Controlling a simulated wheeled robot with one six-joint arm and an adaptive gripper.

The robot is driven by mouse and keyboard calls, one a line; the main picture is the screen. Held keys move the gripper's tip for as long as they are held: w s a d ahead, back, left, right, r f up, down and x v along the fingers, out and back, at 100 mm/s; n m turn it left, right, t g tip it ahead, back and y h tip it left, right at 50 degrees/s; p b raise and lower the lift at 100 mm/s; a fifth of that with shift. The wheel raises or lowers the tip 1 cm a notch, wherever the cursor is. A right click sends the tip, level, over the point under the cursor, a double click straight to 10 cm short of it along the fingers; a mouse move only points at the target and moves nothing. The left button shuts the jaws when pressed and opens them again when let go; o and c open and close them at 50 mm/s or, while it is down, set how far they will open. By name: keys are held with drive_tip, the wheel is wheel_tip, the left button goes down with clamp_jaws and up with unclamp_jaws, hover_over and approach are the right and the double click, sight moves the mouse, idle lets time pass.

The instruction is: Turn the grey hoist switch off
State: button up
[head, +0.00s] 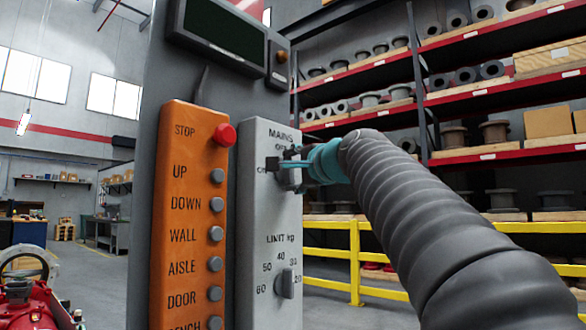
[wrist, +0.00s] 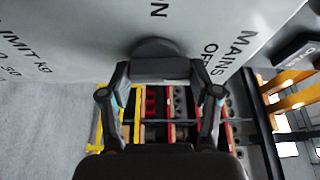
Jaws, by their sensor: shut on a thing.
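The grey switch (head: 289,182) sits under the MAINS lettering on a light grey control panel (head: 268,215). OFF is printed above it and ON to its left, partly covered. My gripper (head: 286,164) comes in from the right at the switch and partly hides it. In the wrist view the two fingers of my gripper (wrist: 160,78) stand on either side of the dark grey switch handle (wrist: 160,68) and are shut on it. The rounded end of the handle appears to face the ON lettering.
An orange panel (head: 188,215) with a red STOP button (head: 224,134) and several grey buttons stands left. A LIMIT KG dial (head: 284,284) sits below the switch. A dark screen (head: 222,28) is above. A yellow railing (head: 354,262) and shelves are behind.

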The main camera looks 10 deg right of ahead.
drive_tip(key=shift+m, duration=0.5)
drive_tip(key=o, duration=1.1)
drive_tip(key=shift+o, duration=0.2)
drive_tip(key=v, duration=1.2)
drive_tip(key=shift+r, duration=0.2)
